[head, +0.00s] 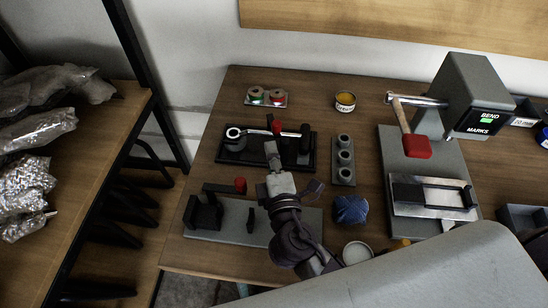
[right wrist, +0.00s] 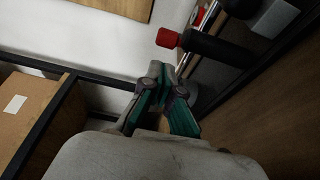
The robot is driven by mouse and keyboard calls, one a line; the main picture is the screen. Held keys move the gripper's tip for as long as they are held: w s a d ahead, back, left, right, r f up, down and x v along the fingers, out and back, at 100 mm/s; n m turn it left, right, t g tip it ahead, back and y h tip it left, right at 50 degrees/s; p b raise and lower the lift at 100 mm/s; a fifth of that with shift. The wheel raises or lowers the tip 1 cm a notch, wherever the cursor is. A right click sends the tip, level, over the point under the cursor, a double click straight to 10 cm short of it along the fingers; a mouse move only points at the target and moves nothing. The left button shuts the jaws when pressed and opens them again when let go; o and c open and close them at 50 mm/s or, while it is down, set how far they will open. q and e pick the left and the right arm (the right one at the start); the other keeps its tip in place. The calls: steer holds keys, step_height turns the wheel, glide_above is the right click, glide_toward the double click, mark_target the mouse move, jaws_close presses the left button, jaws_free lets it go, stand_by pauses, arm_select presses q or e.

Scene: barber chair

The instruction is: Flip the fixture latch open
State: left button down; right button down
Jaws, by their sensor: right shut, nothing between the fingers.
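A fixture (head: 197,214) on a grey base plate stands at the front left of the bench, with a dark bar ending in a red knob (head: 240,185). Behind it a black fixture (head: 238,150) carries a silver-and-black rod and an upright red-tipped lever (head: 275,126). I cannot tell which part is the latch. My right gripper (head: 271,150) is shut and empty, in front of the black fixture in the head view; contact cannot be told. In the right wrist view the shut fingers (right wrist: 163,78) are below a red tip (right wrist: 167,38) on a black handle. My left gripper is not in view.
Right of the black fixture is a grey block with round cups (head: 343,160). A blue object (head: 350,209) and a round tin (head: 357,252) are near the front. A grey press with a red-ended handle (head: 416,146) stands at right. Wrapped bags (head: 35,130) lie on the left shelf.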

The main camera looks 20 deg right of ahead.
mark_target(274, 137)
steer(key=shift+w+d+p, duration=0.2)
steer(key=shift+w+p, duration=0.2)
steer(key=shift+w, duration=1.9)
steer(key=shift+d, duration=0.1)
steer(key=shift+s+d, duration=0.2)
steer(key=shift+d, duration=0.35)
